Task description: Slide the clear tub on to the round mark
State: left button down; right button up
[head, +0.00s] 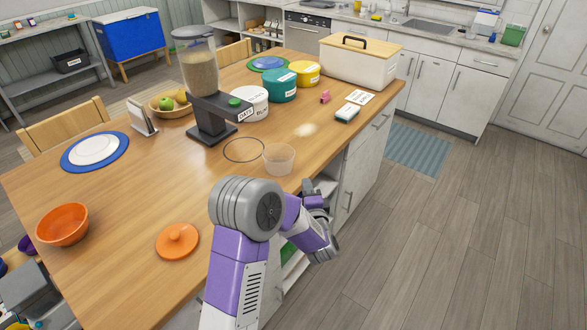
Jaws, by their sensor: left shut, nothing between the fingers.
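The clear tub (279,160) stands upright and looks empty on the wooden table near its right edge. The round mark (226,157) is a thin dark ring on the tabletop, just left of the tub. The tub's base is outside the ring; its rim lies close to the ring's right side in the picture. My left gripper (322,208) is shut and empty, right of and nearer than the tub, beside the table's edge and not touching the tub. Its fingertips are partly hidden by my own wrist. My right gripper is out of view.
A dispenser (211,115) with a black base stands behind the ring. White, teal (281,86) and yellow canisters stand farther back. An orange lid (177,241) and orange bowl (62,225) lie at near left. The tabletop left of the ring is clear.

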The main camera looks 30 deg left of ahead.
aim_at(292, 160)
pick_arm(q)
jog(key=w+a, duration=0.1)
jog(key=a, duration=0.1)
jog(key=w+a+b, duration=0.1)
jog(key=w+a, duration=0.1)
jog(key=a, duration=0.1)
jog(key=w+a, duration=0.2)
jog(key=shift+w+a+f+b, duration=0.1)
jog(key=shift+a+b, duration=0.1)
jog(key=shift+b, duration=0.1)
jog(key=shift+a, duration=0.4)
jog(key=a, duration=0.6)
jog(key=w+a, duration=0.1)
jog(key=a, duration=0.2)
jog(key=shift+a, duration=0.1)
jog(key=a, duration=0.8)
jog(key=shift+w+b, duration=0.25)
jog(key=shift+b, duration=0.15)
jog(key=shift+w+a, duration=0.1)
jog(key=shift+a, duration=0.3)
